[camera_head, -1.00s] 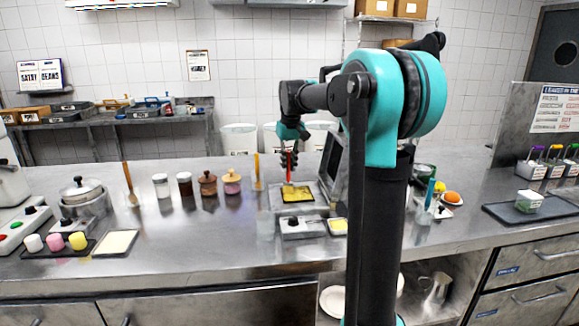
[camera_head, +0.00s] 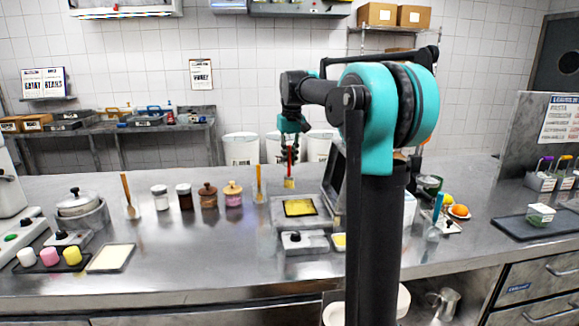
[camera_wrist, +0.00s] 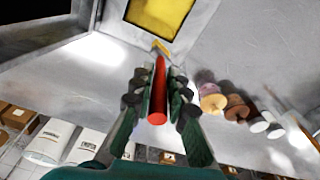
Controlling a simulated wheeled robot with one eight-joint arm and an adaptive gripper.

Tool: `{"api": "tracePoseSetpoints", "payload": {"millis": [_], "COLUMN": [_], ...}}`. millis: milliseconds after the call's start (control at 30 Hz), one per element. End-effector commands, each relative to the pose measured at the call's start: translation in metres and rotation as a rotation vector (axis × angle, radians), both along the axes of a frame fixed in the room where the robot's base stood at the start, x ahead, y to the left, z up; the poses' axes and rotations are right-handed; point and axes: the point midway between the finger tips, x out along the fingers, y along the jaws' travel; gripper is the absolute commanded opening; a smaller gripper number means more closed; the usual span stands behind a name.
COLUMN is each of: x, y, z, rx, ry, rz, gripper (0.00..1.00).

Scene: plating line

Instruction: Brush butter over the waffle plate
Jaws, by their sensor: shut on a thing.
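My gripper (camera_head: 289,140) is shut on the red handle of a brush (camera_head: 290,168). The brush hangs bristles down, and its yellowish tip (camera_head: 289,183) is above and just behind the waffle plate (camera_head: 299,207), apart from it. The waffle plate is a yellow square in a grey metal appliance. In the wrist view the red brush handle (camera_wrist: 158,95) lies between the dark fingers, and the yellow waffle plate (camera_wrist: 157,15) shows at the top. A small dish with yellow contents (camera_head: 339,241), possibly butter, sits right of the appliance's front, partly hidden by my arm.
Several jars (camera_head: 208,196) and a brush in a glass (camera_head: 258,185) stand left of the appliance. A pale tray (camera_head: 111,258) lies at front left. The counter between is clear.

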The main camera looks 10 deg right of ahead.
Motion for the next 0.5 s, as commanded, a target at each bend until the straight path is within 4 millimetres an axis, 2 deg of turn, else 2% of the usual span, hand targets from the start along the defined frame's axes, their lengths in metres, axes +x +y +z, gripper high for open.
{"api": "tracePoseSetpoints", "payload": {"millis": [300, 500], "x": [-0.002, -0.003], "y": [0.000, 0.000], "z": [0.028, 0.033], "rx": [0.000, 0.000], "ry": [0.000, 0.000], "rz": [-0.001, -0.001], "gripper": [0.00, 0.00]}}
